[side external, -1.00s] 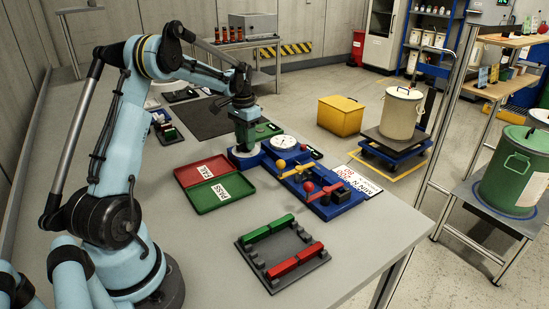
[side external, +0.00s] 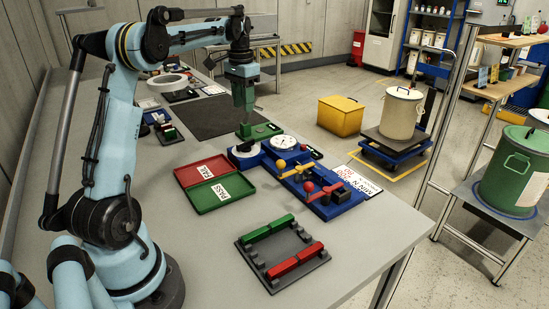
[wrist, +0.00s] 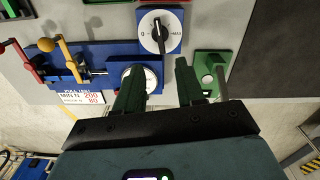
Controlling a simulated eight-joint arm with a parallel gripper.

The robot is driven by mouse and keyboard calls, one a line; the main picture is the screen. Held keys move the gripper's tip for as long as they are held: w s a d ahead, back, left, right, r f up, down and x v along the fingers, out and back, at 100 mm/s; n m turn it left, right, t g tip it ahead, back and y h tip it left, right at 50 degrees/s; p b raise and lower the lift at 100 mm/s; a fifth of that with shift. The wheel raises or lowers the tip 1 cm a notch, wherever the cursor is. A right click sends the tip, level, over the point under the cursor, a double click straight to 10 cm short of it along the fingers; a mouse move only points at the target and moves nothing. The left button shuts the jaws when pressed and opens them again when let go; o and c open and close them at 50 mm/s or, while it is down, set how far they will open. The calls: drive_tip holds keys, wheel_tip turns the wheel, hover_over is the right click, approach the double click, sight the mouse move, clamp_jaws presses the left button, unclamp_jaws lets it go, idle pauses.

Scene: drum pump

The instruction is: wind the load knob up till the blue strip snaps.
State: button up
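The load knob (wrist: 160,33), a white disc with a dark bar between the marks 0 and MAX, sits on the blue tester; it also shows in the side view (side external: 246,151). The bar runs roughly up and down in the wrist view. My gripper (side external: 245,108) hangs above the knob, clear of it. In the wrist view my gripper (wrist: 157,65) has its two green fingers apart with nothing between them. The white gauge (wrist: 140,76) is partly covered by a finger. I cannot make out the blue strip on the blue tester (side external: 345,205).
Yellow-handled (side external: 304,172) and red-handled (side external: 325,190) levers stand on the tester. An open red and green PASS/FAIL case (side external: 213,192) lies left of it. A dark tray (side external: 283,254) with green and red bars is in front. A green block (side external: 263,130) is behind.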

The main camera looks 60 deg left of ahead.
sight(246, 146)
drive_tip(key=shift+f, duration=0.15)
wheel_tip(246, 146, down, 12)
drive_tip(key=shift+r, duration=0.1)
idle(0.6)
clamp_jaws()
